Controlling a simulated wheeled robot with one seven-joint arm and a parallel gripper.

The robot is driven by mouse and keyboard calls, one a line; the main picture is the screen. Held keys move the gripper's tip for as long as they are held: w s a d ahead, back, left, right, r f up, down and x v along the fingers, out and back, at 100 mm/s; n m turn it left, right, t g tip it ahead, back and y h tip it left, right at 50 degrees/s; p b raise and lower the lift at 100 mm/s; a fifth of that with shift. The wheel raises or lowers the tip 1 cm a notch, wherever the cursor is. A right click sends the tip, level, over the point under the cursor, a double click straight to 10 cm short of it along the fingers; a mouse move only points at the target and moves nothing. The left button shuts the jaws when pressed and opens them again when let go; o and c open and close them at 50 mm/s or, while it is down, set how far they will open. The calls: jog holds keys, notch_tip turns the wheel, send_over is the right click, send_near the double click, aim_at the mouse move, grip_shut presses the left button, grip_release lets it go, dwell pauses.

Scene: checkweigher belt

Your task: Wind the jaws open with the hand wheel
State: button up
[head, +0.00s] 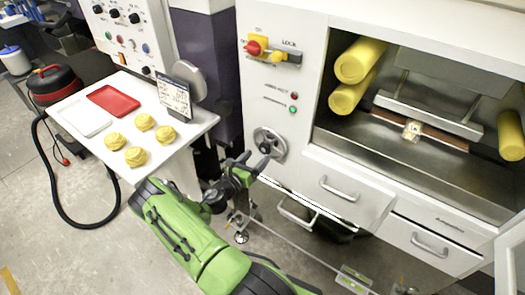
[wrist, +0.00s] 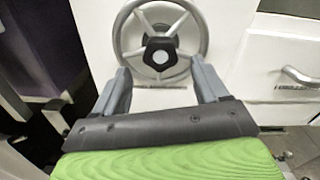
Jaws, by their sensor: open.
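The hand wheel (head: 269,143) is a grey spoked wheel on the white machine front, below the red and green lights. In the wrist view the hand wheel (wrist: 182,22) fills the top middle, with a black hub at its centre. My gripper (wrist: 163,75) is open, its two grey fingers pointing at the wheel's lower part with nothing between them. In the head view my gripper (head: 242,165) is just left of and below the wheel. I cannot tell whether the fingers touch the rim. The machine's jaws (head: 428,118) appear to be the metal bars inside the open bay.
Drawers with bar handles (head: 338,190) lie right of and below the wheel. A white side table (head: 190,131) at left holds yellow buns, a red tray (head: 113,100) and a white tray. A red rotary switch (head: 253,48) is above. Yellow rollers (head: 360,61) sit in the bay.

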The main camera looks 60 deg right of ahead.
aim_at(263, 151)
jog(key=d, duration=0.3)
jog(key=s+d, duration=0.1)
jog(key=d, duration=0.1)
jog(key=shift+d, duration=0.1)
jog(key=shift+c, duration=0.3)
grip_shut()
